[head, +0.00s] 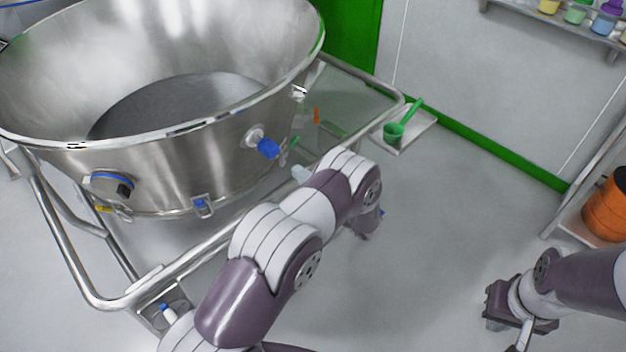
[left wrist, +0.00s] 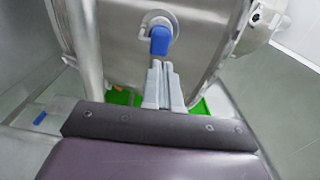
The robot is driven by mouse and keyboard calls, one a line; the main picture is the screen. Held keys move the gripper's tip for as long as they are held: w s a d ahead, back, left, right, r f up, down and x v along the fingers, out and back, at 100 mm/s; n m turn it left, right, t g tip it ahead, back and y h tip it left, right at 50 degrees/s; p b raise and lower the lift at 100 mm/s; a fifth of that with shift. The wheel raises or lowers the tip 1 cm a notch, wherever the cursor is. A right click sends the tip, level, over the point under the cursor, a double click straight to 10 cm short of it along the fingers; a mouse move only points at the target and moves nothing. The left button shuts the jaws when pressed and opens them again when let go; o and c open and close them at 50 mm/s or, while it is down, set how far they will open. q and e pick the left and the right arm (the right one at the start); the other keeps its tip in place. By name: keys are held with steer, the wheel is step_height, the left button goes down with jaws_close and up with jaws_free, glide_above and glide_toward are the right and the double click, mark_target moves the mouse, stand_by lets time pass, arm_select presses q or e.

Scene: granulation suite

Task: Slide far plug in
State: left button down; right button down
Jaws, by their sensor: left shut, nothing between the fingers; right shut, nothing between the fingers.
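The steel bowl (head: 190,165) has a blue far plug (head: 267,148) at a round port on its right side. The plug stands out from the wall on a pale collar. In the left wrist view the blue plug (left wrist: 160,42) is straight ahead of my left gripper (left wrist: 163,68). Its pale fingers are shut and empty, with their tips just below the plug; I cannot tell if they touch it. In the head view my arm mostly hides that gripper. A nearer plug (head: 112,185), blue and black, sits at the bowl's left front. My right gripper (head: 524,338) is shut and empty over the floor.
The bowl stands in a trolley with a steel tube rail (head: 225,235). A green scoop (head: 396,131) lies on a small side tray (head: 415,138). An orange drum (head: 608,208) stands on a rack at the right. The floor between the trolley and rack is clear.

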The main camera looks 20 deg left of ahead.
mark_target(274, 152)
arm_select(q)
steer(key=x, duration=0.7)
steer(key=shift+w+a, duration=0.1)
steer(key=shift+a, duration=0.15)
steer(key=b+x, duration=0.1)
steer(key=x, duration=0.2)
steer(key=shift+w+a, duration=0.1)
steer(key=shift+a, duration=0.15)
steer(key=shift+d+r, duration=0.1)
steer(key=shift+r, duration=0.2)
